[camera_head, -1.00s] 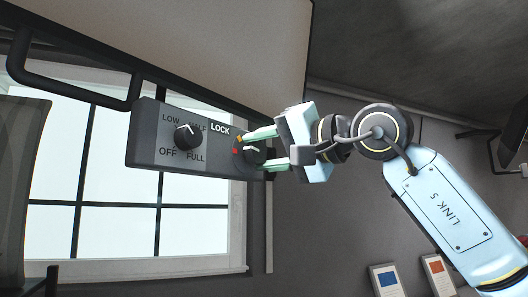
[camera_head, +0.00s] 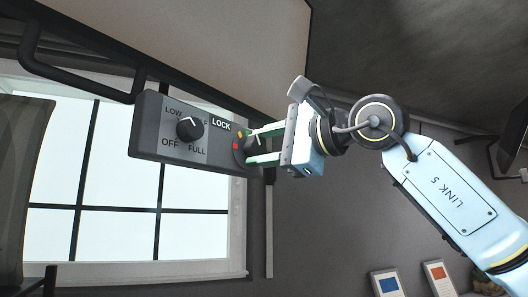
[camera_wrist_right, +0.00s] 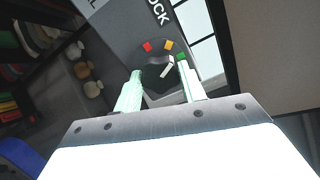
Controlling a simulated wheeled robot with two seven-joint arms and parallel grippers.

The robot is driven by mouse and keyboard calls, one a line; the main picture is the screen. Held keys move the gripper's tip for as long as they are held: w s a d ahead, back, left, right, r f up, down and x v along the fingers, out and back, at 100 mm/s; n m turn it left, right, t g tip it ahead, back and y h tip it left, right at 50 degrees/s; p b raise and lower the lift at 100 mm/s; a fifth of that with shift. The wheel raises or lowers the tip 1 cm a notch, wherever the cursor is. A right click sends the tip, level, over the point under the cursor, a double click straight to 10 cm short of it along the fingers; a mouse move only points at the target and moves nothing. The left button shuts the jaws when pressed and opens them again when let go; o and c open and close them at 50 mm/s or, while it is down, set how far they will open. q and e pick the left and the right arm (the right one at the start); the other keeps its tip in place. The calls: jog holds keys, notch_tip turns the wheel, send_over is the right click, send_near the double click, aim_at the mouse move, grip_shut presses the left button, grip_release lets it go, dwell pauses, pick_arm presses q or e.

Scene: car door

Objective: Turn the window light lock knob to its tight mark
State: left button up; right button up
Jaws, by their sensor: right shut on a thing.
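The grey LOCK panel (camera_head: 165,155) has a black lock knob (camera_head: 252,146) at its right end, with small coloured marks beside it. In the right wrist view the lock knob (camera_wrist_right: 154,76) shows a white pointer line. A red mark (camera_wrist_right: 147,47), an orange mark (camera_wrist_right: 168,45) and a green mark (camera_wrist_right: 182,57) lie in an arc around it. The pointer aims near the green mark, towards the gap between orange and green. My right gripper (camera_head: 249,147) is shut on the lock knob, one pale green finger on each side. My left gripper is out of view.
A second black knob (camera_head: 189,128), with LOW, HALF, FULL and OFF labels, sits on the same panel left of the lock knob. The space below the right gripper is clear.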

jog(key=m+b, duration=0.1)
jog(key=m, duration=0.4)
jog(key=shift+f+m+b, duration=0.1)
jog(key=shift+m+b, duration=0.2)
jog(key=shift+b, duration=0.05)
dwell(0.4)
jog(key=o, duration=1)
jog(key=shift+c, duration=0.2)
jog(key=shift+s+d+b, duration=0.3)
jog(key=shift+s+d, duration=0.05)
jog(key=shift+d, duration=0.1)
jog(key=b+v, duration=0.3)
jog(key=v, duration=0.9)
